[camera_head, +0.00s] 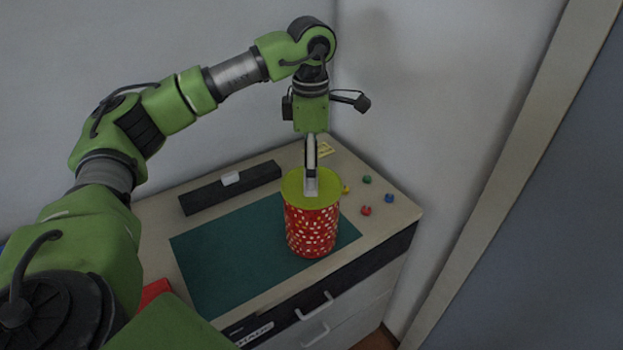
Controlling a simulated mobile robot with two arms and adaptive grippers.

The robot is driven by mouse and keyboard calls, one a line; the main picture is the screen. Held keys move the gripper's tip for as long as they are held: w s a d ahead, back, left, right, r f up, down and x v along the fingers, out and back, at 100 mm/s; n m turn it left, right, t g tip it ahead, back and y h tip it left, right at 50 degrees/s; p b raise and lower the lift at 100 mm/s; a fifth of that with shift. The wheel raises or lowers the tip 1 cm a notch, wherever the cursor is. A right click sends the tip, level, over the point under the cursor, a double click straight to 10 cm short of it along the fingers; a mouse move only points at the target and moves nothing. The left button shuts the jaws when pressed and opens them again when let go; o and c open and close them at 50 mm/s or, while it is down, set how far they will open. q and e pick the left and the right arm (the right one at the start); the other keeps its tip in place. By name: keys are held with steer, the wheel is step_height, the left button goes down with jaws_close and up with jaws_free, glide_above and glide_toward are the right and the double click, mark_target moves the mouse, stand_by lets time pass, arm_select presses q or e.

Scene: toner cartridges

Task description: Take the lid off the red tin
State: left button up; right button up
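The red tin (312,232) with white spots stands upright at the right end of the dark green mat (222,256). Its yellow-green lid (293,188) is on top of it. My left gripper (311,188) points straight down with its fingertips at the middle of the lid, around or against a small pale grey piece there. The fingers show nearly edge-on, so I cannot tell whether they are closed on that piece. My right gripper is not in view.
A long black bar (205,199) with a white block (231,178) on it lies behind the mat. Small green (367,179), blue (389,198) and red (366,211) pieces lie right of the tin. A wall stands close behind. The mat's left part is clear.

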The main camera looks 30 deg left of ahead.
arm_select(q)
steer(key=shift+w+f+p, duration=0.1)
steer(key=shift+f+p, duration=0.3)
steer(key=shift+f, duration=1.25)
steer(key=shift+c, duration=0.4)
